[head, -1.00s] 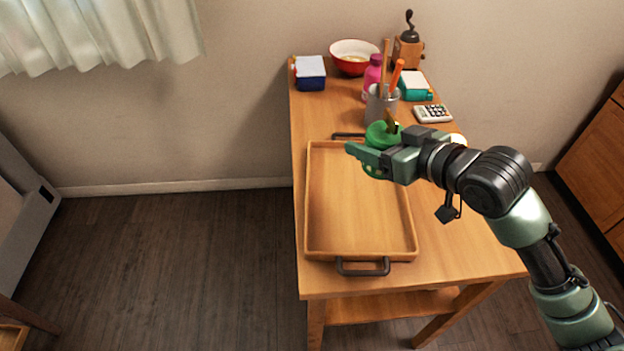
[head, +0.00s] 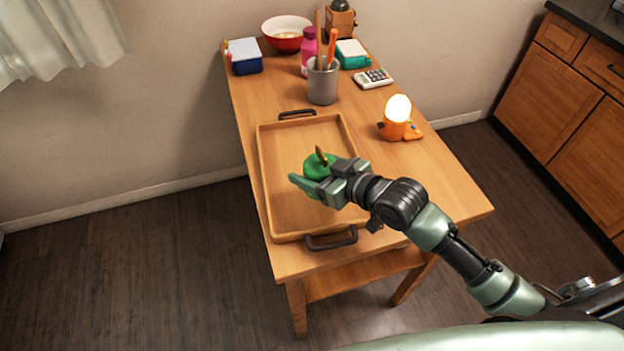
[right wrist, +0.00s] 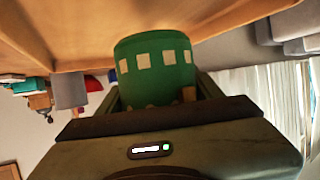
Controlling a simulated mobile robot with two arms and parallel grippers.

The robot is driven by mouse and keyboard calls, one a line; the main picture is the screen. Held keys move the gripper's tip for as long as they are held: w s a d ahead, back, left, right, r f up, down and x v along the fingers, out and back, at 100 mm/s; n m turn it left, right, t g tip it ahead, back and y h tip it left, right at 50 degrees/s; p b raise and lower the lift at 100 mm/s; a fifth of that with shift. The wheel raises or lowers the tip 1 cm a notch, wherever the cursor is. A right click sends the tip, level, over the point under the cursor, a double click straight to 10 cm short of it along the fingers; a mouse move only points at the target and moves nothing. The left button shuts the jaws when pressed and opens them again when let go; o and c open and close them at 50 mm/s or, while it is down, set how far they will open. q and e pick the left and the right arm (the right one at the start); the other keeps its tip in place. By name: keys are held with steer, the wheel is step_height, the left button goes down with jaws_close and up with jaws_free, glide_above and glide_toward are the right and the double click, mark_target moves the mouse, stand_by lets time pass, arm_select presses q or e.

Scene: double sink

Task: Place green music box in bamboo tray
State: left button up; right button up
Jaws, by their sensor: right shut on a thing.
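The green music box (head: 318,163) is held in my right gripper (head: 318,178), over the bamboo tray. It is a round green body with a brass-coloured piece on top. In the right wrist view the music box (right wrist: 155,68) shows pale square marks and sits between the gripper's fingers. The bamboo tray (head: 268,190) is a shallow wooden rectangle with dark handles, lying on the table. The head view does not show clearly whether the music box touches the tray floor. My left gripper is not in view.
On the wooden table (head: 440,185), an orange lamp (head: 396,115) stands right of the tray. A grey cup with pencils (head: 323,85), a calculator (head: 373,78), a pink bottle (head: 308,45) and a red bowl (head: 287,35) stand behind it. The tray's left part is clear.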

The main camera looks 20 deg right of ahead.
step_height(320, 180, down, 4)
steer(key=shift+f, duration=0.1)
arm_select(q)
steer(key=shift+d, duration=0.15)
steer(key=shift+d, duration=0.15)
arm_select(e)
steer(key=o, duration=1.5)
steer(key=shift+f, duration=0.1)
steer(key=shift+o, duration=0.2)
steer(key=shift+r, duration=0.25)
steer(key=b+v, duration=0.1)
steer(key=v, duration=0.9)
steer(key=shift+s+d, duration=0.25)
steer(key=shift+s, duration=0.1)
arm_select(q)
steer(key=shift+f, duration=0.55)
arm_select(e)
steer(key=shift+s+d+r, duration=0.25)
steer(key=shift+s+r, duration=0.15)
steer(key=shift+s, duration=0.05)
